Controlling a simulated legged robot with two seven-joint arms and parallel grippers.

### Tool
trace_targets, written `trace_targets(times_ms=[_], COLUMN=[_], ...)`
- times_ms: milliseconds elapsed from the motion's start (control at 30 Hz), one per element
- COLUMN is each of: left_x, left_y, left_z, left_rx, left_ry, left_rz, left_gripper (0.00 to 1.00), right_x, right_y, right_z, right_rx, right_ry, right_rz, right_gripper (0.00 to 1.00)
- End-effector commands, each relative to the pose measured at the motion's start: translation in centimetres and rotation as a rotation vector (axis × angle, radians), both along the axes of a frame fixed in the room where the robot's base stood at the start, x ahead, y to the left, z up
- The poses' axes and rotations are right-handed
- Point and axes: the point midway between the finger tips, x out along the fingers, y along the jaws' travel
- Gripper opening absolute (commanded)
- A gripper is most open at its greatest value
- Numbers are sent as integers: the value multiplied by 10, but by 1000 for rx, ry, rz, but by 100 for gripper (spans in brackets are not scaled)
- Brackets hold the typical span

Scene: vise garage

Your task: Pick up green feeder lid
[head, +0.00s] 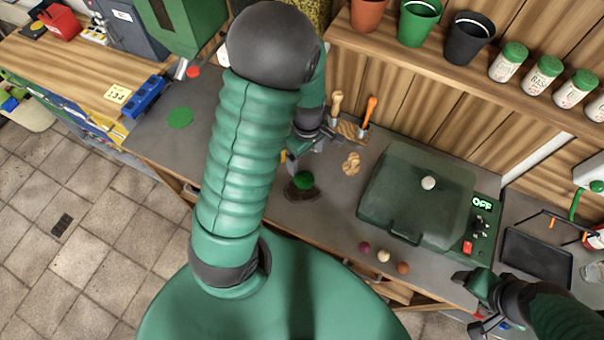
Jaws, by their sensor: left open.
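A flat green disc (180,117), which looks like the green feeder lid, lies on the grey worktop at the left. My left arm crosses the middle of the head view, and its gripper (312,146) is small and partly hidden behind the arm. The left gripper is open, to the right of the disc and well apart from it, with nothing seen in it. My right gripper (482,303) is at the lower right, by the worktop's front edge.
A round green tuft (303,180) sits on a dark patch near the left gripper. A green lidded machine (415,195) reading OFF stands right of centre, with small balls in front. Two upright handled tools (368,112) stand behind. A blue tray (146,97) lies left of the disc.

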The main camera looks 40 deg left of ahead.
Motion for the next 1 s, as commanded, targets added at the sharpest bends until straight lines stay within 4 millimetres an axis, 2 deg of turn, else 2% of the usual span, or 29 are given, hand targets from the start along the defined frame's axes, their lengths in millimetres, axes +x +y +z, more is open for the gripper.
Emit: trace_targets(times_ms=[33, 100, 300, 467, 600, 733, 967, 1000], left_x=[-2, -1, 0, 0, 0, 1, 3, 3], left_y=[2, 3, 7, 9, 7, 8, 8, 7], left_z=[-16, -35, -78, -93, -115, -135, -139, -139], left_rx=[-4, -5, -8, -12, -14, -13, -10, -10], left_ry=[7, 6, 3, 1, 2, 1, -3, -3], left_rz=[2, 2, 0, -2, -1, -2, -2, -2], left_gripper=[86, 86, 86, 86, 86, 86, 86, 84], right_x=[0, 0, 0, 0, 0, 0, 0, 0], right_y=[0, 0, 0, 0, 0, 0, 0, 0], right_z=[0, 0, 2, 6, 17, 19, 18, 18], right_rx=[0, 0, 0, 0, 0, 0, 0, 0], right_ry=[0, 0, 0, 0, 0, 0, 0, 0], right_rz=[0, 0, 0, 0, 0, 1, 1, 1], right_gripper=[73, 73, 73, 73, 73, 73, 73, 73])
